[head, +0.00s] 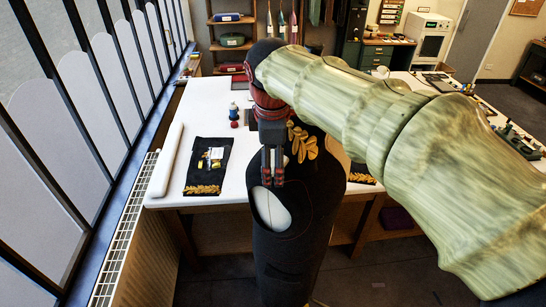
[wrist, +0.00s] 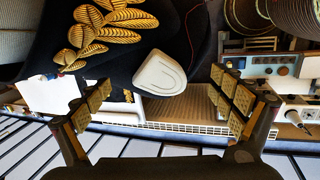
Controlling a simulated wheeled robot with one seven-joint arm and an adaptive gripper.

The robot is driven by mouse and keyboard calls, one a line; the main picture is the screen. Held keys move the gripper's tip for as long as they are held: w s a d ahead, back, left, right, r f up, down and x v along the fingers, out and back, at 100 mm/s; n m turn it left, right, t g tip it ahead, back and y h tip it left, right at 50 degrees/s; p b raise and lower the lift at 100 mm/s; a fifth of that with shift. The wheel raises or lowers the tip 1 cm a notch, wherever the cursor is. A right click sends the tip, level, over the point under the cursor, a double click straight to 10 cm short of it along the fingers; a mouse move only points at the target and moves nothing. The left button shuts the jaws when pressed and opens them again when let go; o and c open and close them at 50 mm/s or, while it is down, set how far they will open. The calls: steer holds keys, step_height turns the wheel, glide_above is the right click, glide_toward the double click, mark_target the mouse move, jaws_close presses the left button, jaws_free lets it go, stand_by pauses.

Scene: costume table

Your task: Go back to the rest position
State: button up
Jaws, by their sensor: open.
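My gripper (head: 272,180) hangs from my raised arm in the head view, fingers pointing down, in front of a dark costume form (head: 310,235). In the wrist view its two padded fingers (wrist: 162,87) stand wide apart with nothing between them that it grasps. A white rounded pad (wrist: 161,74) shows beyond the fingers, on the dark cloth; it appears in the head view (head: 272,212) just below the fingertips. Gold leaf trim (wrist: 107,22) lies on the black cloth, and in the head view (head: 301,142) it is right of my gripper. Contact with the form cannot be told.
A white table (head: 220,105) stands behind the form. On it are a black cloth with gold trim (head: 207,168), a white roll (head: 166,160) and a small blue-and-red object (head: 234,115). A window and radiator (head: 125,235) line the left. Shelves (head: 231,42) stand at the back.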

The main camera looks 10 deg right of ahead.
step_height(320, 180, up, 7)
steer(key=s+a+p, duration=0.2)
steer(key=s+p, duration=0.1)
steer(key=p, duration=0.1)
steer(key=shift+a, duration=0.2)
stand_by(0.7)
steer(key=s+d+f+m+b, duration=0.4)
steer(key=f+b, duration=0.4)
steer(key=f, duration=0.4)
steer(key=s+d+f+m+t+b, duration=0.1)
steer(key=s+d+f+m+b, duration=0.4)
steer(key=f, duration=0.7)
steer(key=s+d+f+m+t+b, duration=0.1)
steer(key=s+d+f+m+b, duration=0.4)
steer(key=s+f+b, duration=0.5)
step_height(320, 180, down, 2)
steer(key=m+b, duration=0.2)
steer(key=b, duration=0.1)
steer(key=shift+s+d+f+m+y, duration=0.15)
steer(key=shift+s+m+y, duration=0.15)
steer(key=shift+c, duration=0.9)
